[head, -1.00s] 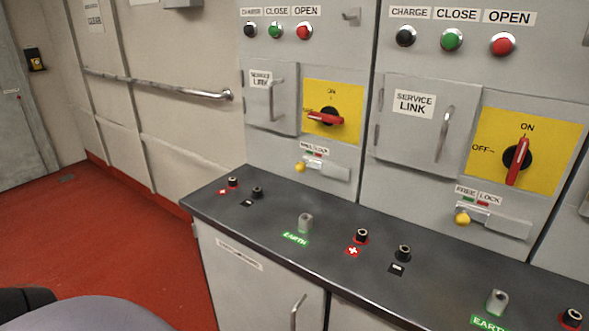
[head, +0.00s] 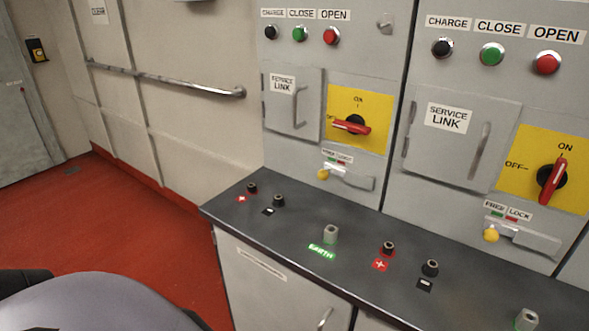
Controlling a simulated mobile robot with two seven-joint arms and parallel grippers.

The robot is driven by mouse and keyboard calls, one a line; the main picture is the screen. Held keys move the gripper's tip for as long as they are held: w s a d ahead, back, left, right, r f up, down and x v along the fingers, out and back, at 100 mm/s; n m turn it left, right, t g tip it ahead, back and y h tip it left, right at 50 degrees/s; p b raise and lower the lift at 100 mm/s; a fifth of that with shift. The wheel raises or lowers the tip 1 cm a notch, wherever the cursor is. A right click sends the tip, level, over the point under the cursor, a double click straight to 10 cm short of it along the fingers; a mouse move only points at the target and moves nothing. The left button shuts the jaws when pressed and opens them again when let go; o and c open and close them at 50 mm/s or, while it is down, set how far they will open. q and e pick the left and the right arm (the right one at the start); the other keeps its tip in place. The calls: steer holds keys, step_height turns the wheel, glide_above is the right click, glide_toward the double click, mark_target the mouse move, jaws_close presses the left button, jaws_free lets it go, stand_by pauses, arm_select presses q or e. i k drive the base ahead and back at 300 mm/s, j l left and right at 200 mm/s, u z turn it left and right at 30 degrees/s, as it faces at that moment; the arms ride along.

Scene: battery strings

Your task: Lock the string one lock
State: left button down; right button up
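Two grey panels stand side by side; no string number is readable on either. The left panel has a lock with a yellow knob (head: 323,174) at the left end of a metal slide (head: 350,178), below a small green and red label (head: 337,158). Its red rotary handle (head: 352,126) lies nearly horizontal, towards OFF. The right panel has a like lock, its yellow knob (head: 491,235) at the left under the FREE side of the FREE/LOCK label (head: 507,211). Its red handle (head: 552,182) stands nearly upright, towards ON. Neither of my grippers is in view.
A dark counter (head: 300,265) with sockets and a green EARTH label (head: 321,251) juts out below the panels. Both service link doors (head: 292,120) look shut. A handrail (head: 170,80) runs along the left wall. Red floor (head: 100,220) is free at the left.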

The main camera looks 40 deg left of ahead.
mark_target(323, 175)
steer(key=j, duration=1.1)
steer(key=i+j, duration=0.15)
steer(key=i+l+z, duration=0.1)
steer(key=i, duration=0.15)
steer(key=l+u, duration=0.2)
